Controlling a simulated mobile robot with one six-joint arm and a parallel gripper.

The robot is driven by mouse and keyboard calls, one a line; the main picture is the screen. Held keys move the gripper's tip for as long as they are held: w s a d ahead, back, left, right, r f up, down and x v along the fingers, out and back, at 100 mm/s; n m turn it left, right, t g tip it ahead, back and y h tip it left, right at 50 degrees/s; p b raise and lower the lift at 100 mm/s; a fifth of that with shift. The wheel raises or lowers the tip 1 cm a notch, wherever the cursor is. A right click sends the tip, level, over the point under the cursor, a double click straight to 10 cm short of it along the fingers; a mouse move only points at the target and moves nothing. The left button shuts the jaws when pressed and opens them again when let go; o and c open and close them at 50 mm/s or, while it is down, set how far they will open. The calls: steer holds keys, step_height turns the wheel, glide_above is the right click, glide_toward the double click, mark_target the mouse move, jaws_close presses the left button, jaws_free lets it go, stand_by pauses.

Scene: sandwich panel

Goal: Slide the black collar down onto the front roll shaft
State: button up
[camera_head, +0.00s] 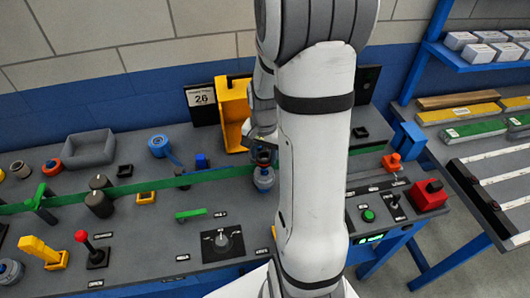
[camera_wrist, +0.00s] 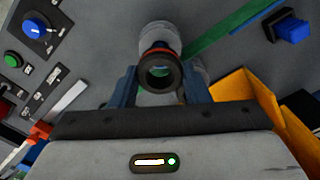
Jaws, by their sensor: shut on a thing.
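My gripper (camera_wrist: 160,80) is shut on the black collar (camera_wrist: 159,73), a dark ring with an open hole, held between both fingers in the wrist view. In the head view my gripper (camera_head: 262,140) and the collar (camera_head: 263,156) are partly hidden by my arm. A grey roll (camera_head: 264,179), seemingly the front roll, stands just below the collar. It also shows in the wrist view (camera_wrist: 158,36). The collar overlaps the roll's top end, with a red-orange edge showing beside it. I cannot tell whether the collar is around the shaft or just above it.
A green strip (camera_head: 145,186) runs across the bench behind the roll. A yellow bin (camera_head: 234,108) stands close behind my gripper. A black dial panel (camera_head: 222,243) lies in front, and a red box (camera_head: 429,195) is at the right.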

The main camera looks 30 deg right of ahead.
steer(key=shift+f, duration=0.2)
steer(key=shift+f+b, duration=0.65)
steer(key=shift+b, duration=0.05)
steer(key=shift+f, duration=0.2)
steer(key=shift+f+b, duration=1.35)
steer(key=shift+f, duration=0.05)
steer(key=o, duration=1.1)
steer(key=shift+r, duration=0.1)
